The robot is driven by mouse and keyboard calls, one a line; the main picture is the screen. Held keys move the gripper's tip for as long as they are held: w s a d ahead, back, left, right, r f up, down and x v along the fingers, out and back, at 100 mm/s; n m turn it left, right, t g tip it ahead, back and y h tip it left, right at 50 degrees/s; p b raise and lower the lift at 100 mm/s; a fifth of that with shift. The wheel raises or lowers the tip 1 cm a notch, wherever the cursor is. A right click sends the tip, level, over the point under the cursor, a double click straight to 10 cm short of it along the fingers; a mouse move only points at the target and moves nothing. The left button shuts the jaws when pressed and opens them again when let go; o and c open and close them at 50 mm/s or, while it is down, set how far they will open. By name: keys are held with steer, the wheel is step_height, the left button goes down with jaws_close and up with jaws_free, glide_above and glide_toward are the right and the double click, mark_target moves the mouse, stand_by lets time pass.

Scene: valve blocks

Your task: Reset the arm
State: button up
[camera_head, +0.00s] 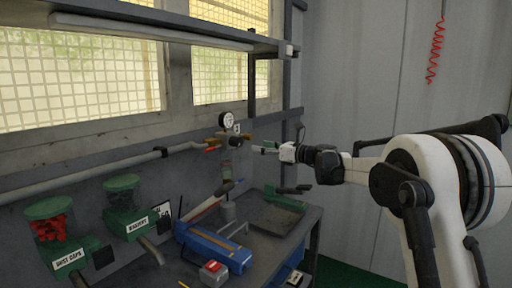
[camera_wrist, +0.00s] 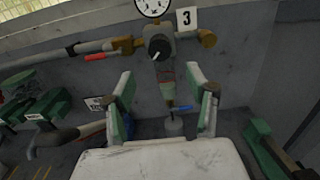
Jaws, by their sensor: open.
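My arm reaches in from the right in the head view, and my gripper (camera_head: 268,150) points left toward the wall pipework. In the wrist view my gripper (camera_wrist: 163,85) is open, with its two green-padded fingers wide apart and nothing held between them. Beyond the fingers is a brass valve block (camera_wrist: 161,46) with a dark knob, a round gauge (camera_wrist: 152,6) on top and a tag marked 3 (camera_wrist: 187,20). The gauge also shows in the head view (camera_head: 226,120). A reddish and green part hangs below the block, seen through the finger gap. I see no contact with it.
A workbench (camera_head: 313,222) runs below, with a blue box-shaped tool (camera_head: 212,247), a red-topped box (camera_head: 213,272) and a dark tray (camera_head: 268,214). Green bins (camera_head: 50,235) stand at left. A shelf (camera_head: 180,30) crosses above. A red coiled hose (camera_head: 436,50) hangs at right.

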steer(key=shift+s, duration=0.1)
steer(key=s+d+f+n+g+h, duration=0.15)
steer(key=s+n, duration=0.25)
steer(key=s, duration=0.5)
steer(key=s+d+n+h, duration=0.2)
steer(key=s+n+h, duration=0.15)
steer(key=s, duration=0.55)
steer(key=s+d+n+g+h, duration=0.1)
steer(key=s+d+n+h, duration=0.1)
steer(key=s+n, duration=0.5)
steer(key=s+d+f+n+h, duration=0.2)
steer(key=s+d+f+n, duration=0.1)
steer(key=s, duration=0.7)
steer(key=s+d+f+n+h, duration=0.3)
steer(key=s+d+f, duration=0.3)
steer(key=s, duration=0.5)
steer(key=s+d+f+n+h, duration=0.3)
steer(key=s+f, duration=0.4)
steer(key=s, duration=0.4)
steer(key=shift+d+f+n, duration=0.2)
steer(key=shift+d+n, duration=0.35)
steer(key=shift+d, duration=0.25)
